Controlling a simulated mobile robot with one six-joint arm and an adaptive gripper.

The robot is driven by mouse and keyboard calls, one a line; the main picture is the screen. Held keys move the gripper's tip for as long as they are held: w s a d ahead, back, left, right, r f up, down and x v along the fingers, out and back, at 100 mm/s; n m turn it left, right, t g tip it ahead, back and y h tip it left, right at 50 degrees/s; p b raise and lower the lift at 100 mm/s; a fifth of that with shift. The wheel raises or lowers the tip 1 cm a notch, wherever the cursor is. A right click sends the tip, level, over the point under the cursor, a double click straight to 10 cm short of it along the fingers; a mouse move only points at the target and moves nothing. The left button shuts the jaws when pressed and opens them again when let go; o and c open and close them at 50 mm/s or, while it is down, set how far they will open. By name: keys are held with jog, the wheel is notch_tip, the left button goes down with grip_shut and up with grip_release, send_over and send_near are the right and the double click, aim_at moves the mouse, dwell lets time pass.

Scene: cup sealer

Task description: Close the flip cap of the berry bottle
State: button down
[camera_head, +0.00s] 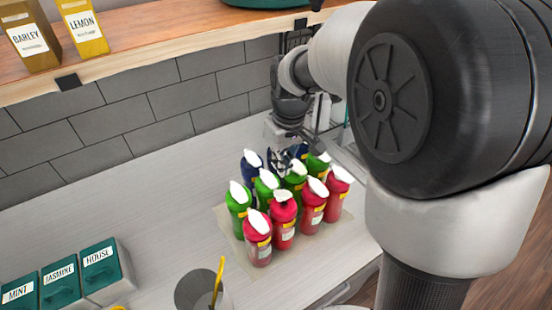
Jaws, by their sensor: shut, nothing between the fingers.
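A cluster of red, green and blue bottles stands upright on a pale mat (236,247). Their labels are too small to read, so I cannot tell which is the berry bottle. Red bottles (258,240) fill the front and right, green bottles (238,207) stand behind them, and a dark blue bottle (250,164) is at the back. Most show tilted white tops; one red bottle (284,222) in the front row shows a redder top with less white. My gripper (281,158) is shut and empty among the tops at the back of the cluster. It partly hides the bottles there.
A wooden shelf (150,42) with yellow boxes (83,27) runs above the tiled wall. Teal-fronted boxes (101,266) stand at the lower left, and a grey cup (194,290) with a yellow utensil is at the front. The counter left of the bottles is clear.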

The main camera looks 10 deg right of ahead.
send_over(284, 194)
jog(key=f, duration=0.5)
jog(key=shift+s+f, duration=0.2)
jog(key=shift+d+f+b, duration=0.1)
jog(key=shift+f+b, duration=0.1)
jog(key=shift+b, duration=0.5)
jog(key=shift+s, duration=0.3)
jog(key=shift+t+b, duration=0.3)
jog(key=shift+b, duration=0.25)
